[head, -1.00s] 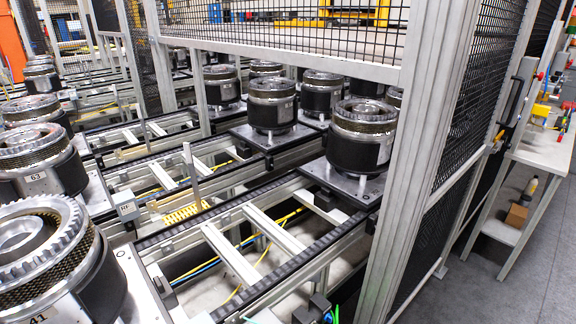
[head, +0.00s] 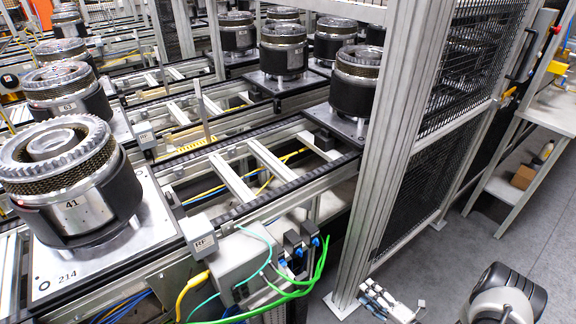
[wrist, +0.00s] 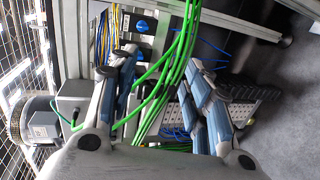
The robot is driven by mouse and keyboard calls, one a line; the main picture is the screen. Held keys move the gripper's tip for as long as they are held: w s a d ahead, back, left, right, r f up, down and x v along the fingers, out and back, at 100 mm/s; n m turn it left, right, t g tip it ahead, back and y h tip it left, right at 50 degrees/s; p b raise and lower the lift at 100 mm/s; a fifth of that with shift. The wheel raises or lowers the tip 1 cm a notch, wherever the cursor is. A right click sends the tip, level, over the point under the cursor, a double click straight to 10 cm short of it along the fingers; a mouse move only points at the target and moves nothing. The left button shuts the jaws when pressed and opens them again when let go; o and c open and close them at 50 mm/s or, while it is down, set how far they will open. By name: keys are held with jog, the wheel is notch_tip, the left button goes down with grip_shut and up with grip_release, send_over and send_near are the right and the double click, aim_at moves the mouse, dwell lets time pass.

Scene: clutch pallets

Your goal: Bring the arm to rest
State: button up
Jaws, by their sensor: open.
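In the head view, part of my gripper (head: 386,301) shows at the bottom edge, right of the fence post foot. A dark and light link of my arm (head: 507,293) shows at the lower right.
A clutch marked 41 (head: 75,190) sits on a pallet (head: 60,272) at left. A grey connection box (head: 228,262) with green cables sits on the conveyor's near end. A mesh fence (head: 425,190) stands right of it. Grey floor (head: 440,265) is open, with a white table (head: 535,118) beyond.

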jog(key=w+d+r+m+g+h, duration=0.1)
jog(key=w+d+r+m+h, duration=0.2)
jog(key=w+r, duration=0.35)
jog(key=w+d+r+m+g+h, duration=0.1)
jog(key=w+d+r+h, duration=0.1)
jog(key=w+d+r, duration=0.4)
notch_tip(320, 180, up, 21)
jog(key=s+a+m+g+h, duration=0.2)
jog(key=m+h, duration=0.3)
jog(key=m, duration=0.2)
jog(key=s+a+r+m+g+h, duration=0.1)
jog(key=s+a+r+m, duration=0.2)
jog(key=s+r, duration=0.25)
jog(key=s+a+r+m+h, duration=0.1)
jog(key=s+a+r+m, duration=0.25)
jog(key=s+r, duration=0.2)
jog(key=s+a+m+g+y, duration=0.1)
jog(key=s+a+m, duration=0.1)
jog(key=s+a, duration=0.2)
jog(key=s+a+r+m+g+y, duration=0.1)
jog(key=s+a+m, duration=0.2)
jog(key=s, duration=0.8)
jog(key=s+a+m+g+y, duration=0.1)
jog(key=s+a+m, duration=0.1)
jog(key=s+a, duration=0.4)
jog(key=shift+s+r+y, duration=0.3)
jog(key=shift+s+r, duration=0.05)
jog(key=shift+s, duration=0.6)
